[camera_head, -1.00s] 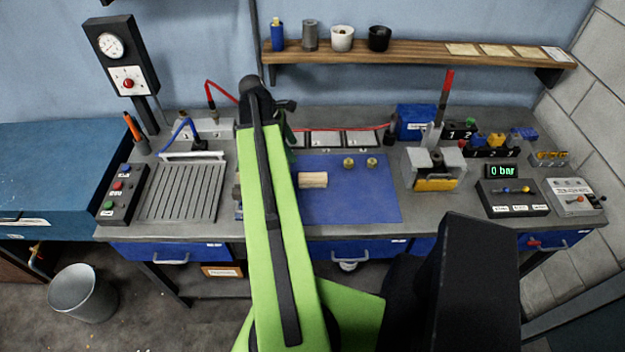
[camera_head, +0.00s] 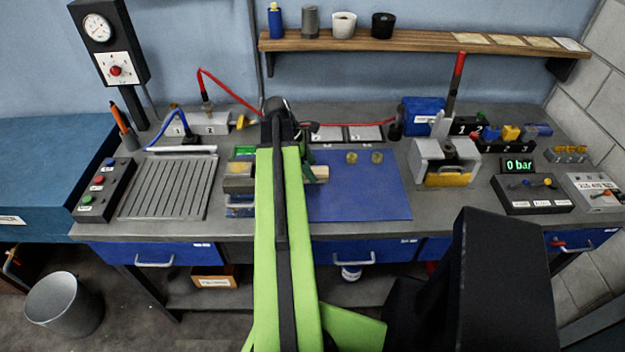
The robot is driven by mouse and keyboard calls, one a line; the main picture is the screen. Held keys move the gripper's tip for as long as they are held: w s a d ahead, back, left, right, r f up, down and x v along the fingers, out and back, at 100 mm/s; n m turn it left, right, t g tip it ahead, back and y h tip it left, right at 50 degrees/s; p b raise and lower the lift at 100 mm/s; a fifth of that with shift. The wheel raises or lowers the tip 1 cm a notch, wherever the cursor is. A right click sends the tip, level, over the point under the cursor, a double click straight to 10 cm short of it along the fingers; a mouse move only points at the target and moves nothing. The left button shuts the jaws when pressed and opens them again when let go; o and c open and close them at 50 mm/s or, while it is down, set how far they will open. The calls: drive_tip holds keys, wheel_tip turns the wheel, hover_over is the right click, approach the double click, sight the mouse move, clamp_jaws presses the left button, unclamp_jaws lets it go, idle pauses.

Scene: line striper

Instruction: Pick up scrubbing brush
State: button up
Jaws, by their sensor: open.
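A pale wooden block (camera_head: 320,173) lies on the blue mat (camera_head: 360,198) just right of my arm. It may be the scrubbing brush, but no bristles show and its left part is hidden behind my arm. My green arm reaches forward over the bench. My gripper (camera_head: 304,150) is at its far end, by the back left of the mat, mostly hidden by the arm. It is open, and nothing shows held in it.
Two small brass pieces (camera_head: 364,157) stand on the mat. A ribbed tray (camera_head: 166,188) and a button box (camera_head: 103,190) lie left. A grey block fixture (camera_head: 445,162) and a pressure display box (camera_head: 532,192) stand right. A shelf (camera_head: 420,41) hangs behind.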

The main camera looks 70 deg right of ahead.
drive_tip(key=shift+b+x, duration=0.35)
drive_tip(key=shift+x, duration=0.6)
drive_tip(key=shift+w+r, duration=0.1)
drive_tip(key=shift+f, duration=0.25)
clamp_jaws()
